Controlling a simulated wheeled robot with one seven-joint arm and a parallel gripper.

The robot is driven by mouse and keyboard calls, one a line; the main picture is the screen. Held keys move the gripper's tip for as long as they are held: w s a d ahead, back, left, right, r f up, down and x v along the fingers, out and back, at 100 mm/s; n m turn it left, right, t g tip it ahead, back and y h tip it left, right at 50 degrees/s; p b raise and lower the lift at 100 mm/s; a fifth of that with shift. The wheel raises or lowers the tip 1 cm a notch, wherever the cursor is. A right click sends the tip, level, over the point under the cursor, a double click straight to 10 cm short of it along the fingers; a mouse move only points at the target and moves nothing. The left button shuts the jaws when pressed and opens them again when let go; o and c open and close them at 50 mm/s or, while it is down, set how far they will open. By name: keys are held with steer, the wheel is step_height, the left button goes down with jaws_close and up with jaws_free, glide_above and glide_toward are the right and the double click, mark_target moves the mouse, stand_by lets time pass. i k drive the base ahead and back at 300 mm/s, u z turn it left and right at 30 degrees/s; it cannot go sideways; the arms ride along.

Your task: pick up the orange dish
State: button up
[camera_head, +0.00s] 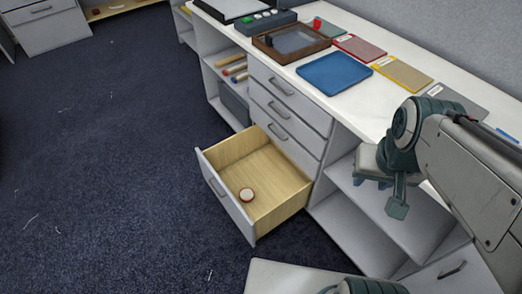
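I see no dish that is plainly orange. A small round thing (246,194) with a pale top and a reddish-brown rim lies in the open bottom drawer (278,208), near its front. I cannot tell whether it is a dish. My gripper (378,186) is at the right, in front of the cabinet's open shelves, pointing down. It is well to the right of the drawer and higher than it. Nothing shows held in it. Its fingertips are small and partly hidden, so how far apart they are is unclear.
The white countertop (358,108) holds a blue tray (334,73), a brown wooden box (291,42), and red (359,47) and yellow (402,75) panels. The open drawer juts over the dark carpet (110,170). Rolled items (234,68) lie on a left shelf. The floor at left is clear.

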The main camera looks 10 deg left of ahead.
mark_target(246, 195)
steer(key=u, duration=0.5)
steer(key=i, duration=0.85)
steer(key=u, duration=0.7)
